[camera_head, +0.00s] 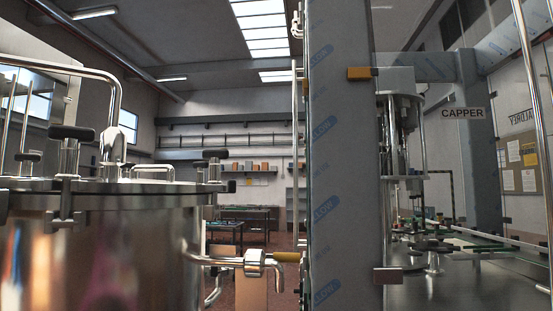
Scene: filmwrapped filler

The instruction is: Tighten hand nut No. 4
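A large steel vessel (110,250) fills the left of the head view. Black-handled hand nuts sit around its lid: one stands large at the front (70,140), one is at the right rim (214,160), and a smaller one is at the far left (27,162). No number shows on any of them, so I cannot tell which is No. 4. Whether any is tight or loose cannot be told. My gripper is not in view.
A bent steel pipe (118,95) rises over the lid. A valve pipe (254,262) juts right from the vessel. A film-wrapped grey column (343,170) stands right of centre, beside the machine signed CAPPER (462,113). Tables (245,213) stand farther back.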

